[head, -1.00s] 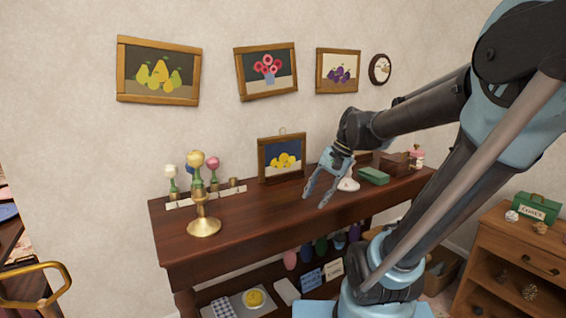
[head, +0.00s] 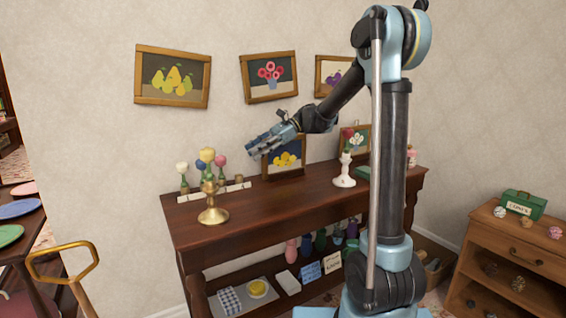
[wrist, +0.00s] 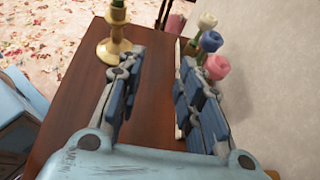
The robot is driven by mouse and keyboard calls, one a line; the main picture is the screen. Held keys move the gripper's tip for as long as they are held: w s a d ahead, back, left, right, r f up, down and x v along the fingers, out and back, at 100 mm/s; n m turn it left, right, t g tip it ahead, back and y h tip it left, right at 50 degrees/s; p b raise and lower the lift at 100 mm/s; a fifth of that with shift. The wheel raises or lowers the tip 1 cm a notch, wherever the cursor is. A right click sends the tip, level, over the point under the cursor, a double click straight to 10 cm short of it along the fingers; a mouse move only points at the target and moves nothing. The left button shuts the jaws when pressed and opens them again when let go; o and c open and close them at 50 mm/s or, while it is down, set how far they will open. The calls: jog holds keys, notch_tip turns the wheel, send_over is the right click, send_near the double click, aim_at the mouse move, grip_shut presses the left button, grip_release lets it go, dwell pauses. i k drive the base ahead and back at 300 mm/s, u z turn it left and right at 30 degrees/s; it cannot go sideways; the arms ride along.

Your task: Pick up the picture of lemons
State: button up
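The picture of lemons (head: 286,162), yellow lemons on dark blue in a brown wooden frame, stands on the dark wooden console table (head: 245,205) near the wall. My gripper (head: 256,150) shows in front of its upper left part in the head view and hides that part; it points left, above the table top. In the wrist view my gripper (wrist: 160,62) is open and empty, its two fingers apart with table top visible between them. The lemon picture cannot be made out in the wrist view.
Framed pears (head: 172,77) and pink flowers (head: 270,76) hang above.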

aim_at(292, 157)
jog(key=k, duration=1.05)
jog(key=z, duration=0.8)
jog(key=i, duration=2.2)
jog(key=u, duration=0.9)
